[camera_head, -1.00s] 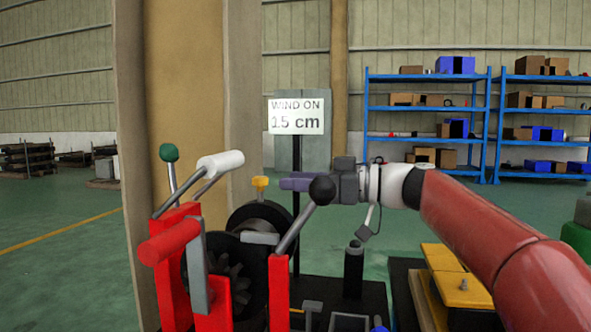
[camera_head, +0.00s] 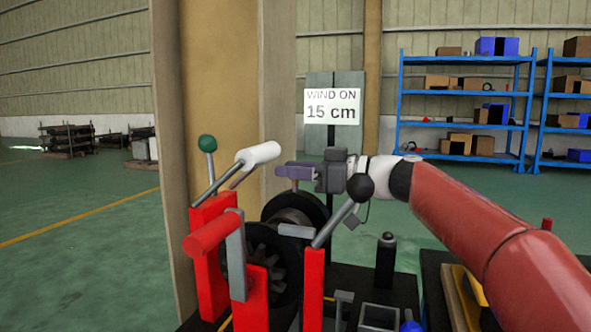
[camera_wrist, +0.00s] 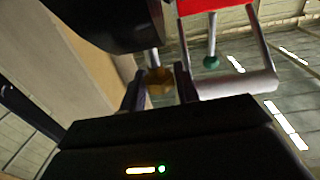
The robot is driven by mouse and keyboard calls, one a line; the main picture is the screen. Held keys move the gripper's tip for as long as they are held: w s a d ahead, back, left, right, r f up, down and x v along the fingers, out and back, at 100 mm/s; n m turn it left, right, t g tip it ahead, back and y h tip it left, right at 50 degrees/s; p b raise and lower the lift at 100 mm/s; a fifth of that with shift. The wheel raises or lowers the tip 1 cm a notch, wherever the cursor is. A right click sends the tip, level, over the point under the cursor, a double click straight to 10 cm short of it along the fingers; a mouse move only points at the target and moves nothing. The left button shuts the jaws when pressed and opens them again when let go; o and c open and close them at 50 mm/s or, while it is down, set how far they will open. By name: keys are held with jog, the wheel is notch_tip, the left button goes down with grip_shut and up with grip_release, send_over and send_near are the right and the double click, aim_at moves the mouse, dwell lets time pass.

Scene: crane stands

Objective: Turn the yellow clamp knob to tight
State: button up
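The yellow clamp knob (camera_wrist: 160,80) shows in the wrist view, between the two fingers of my gripper (camera_wrist: 160,88). A narrow gap seems to remain on each side of it, so the fingers look open around it. In the head view my gripper (camera_head: 287,172) reaches left over the dark drum of the winch, with its purple-grey fingers hiding the knob. I cannot read the knob's turn or any marking on it.
A lever with a black ball (camera_head: 360,188) stands in front of my wrist. A green-balled lever (camera_head: 207,144) and a white-handled crank (camera_head: 258,154) stand left. A sign (camera_head: 332,106) reading "WIND ON 15 cm" is behind. A tan column (camera_head: 215,100) rises behind left.

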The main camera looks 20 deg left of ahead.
jog(key=c, duration=0.6)
jog(key=shift+o, duration=0.2)
jog(key=shift+b, duration=0.35)
jog(key=shift+f+m+t+b, duration=0.25)
jog(key=shift+m+t+b, duration=0.25)
jog(key=shift+t+b, duration=0.4)
jog(key=m+t+b, duration=0.1)
jog(key=t+b, duration=0.1)
jog(key=shift+s+b, duration=0.1)
jog(key=shift+b, duration=0.25)
jog(key=m+t+b, duration=0.2)
jog(key=t, duration=0.1)
jog(key=shift+r+h, duration=0.15)
jog(key=shift+h, duration=0.25)
jog(key=shift+r+m+t+h+b, duration=0.15)
jog(key=shift+m+t+h, duration=0.15)
jog(key=shift+m+t, duration=0.3)
jog(key=shift+m+t+h+b, duration=0.15)
jog(key=shift+m+t+h, duration=0.15)
jog(key=shift+m+t, duration=0.3)
